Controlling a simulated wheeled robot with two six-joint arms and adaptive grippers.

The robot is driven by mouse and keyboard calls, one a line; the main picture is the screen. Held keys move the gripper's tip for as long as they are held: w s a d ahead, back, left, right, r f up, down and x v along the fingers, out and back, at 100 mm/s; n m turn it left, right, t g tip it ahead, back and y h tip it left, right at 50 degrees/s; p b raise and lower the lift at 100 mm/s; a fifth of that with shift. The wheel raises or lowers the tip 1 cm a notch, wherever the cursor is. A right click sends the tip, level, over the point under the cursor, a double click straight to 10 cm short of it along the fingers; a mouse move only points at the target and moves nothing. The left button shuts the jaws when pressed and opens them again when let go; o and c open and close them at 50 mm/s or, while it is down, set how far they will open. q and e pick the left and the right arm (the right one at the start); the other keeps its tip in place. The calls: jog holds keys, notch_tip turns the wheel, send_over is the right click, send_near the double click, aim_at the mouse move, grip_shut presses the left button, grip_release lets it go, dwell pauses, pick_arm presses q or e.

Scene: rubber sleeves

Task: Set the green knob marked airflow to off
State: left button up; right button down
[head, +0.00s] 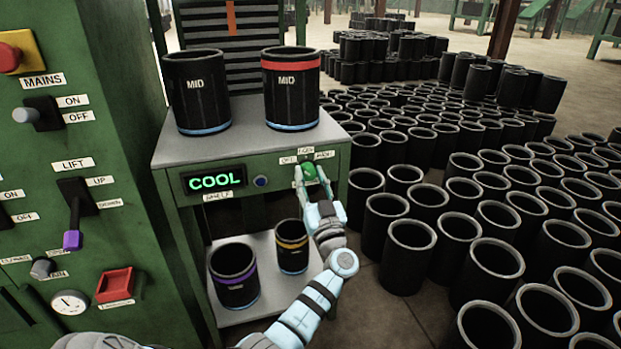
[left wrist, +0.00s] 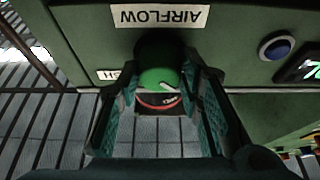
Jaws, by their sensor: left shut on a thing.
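The green airflow knob (head: 309,171) is on the front edge of the grey-topped table, right of the lit COOL display. My left gripper (head: 310,180) has its fingers on either side of the knob, shut on it. In the left wrist view, which is upside down, the green knob (left wrist: 158,79) sits between the two fingers. Its white pointer line slants toward the lower right of that picture. The AIRFLOW label (left wrist: 160,16) is at the top there. In the head view an OFF label (head: 288,160) is at the knob's upper left. My right gripper is not in view.
Two black MID sleeves, one blue-rimmed (head: 196,92) and one red-banded (head: 291,90), stand on the table (head: 232,141). Two more sleeves are on the shelf below. A green switch panel (head: 130,170) is at left. Many black sleeves fill the floor at right.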

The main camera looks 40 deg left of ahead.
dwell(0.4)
pick_arm(q)
jog(key=o, duration=1.2)
jog(key=shift+c, duration=0.2)
notch_tip(320, 180, up, 10)
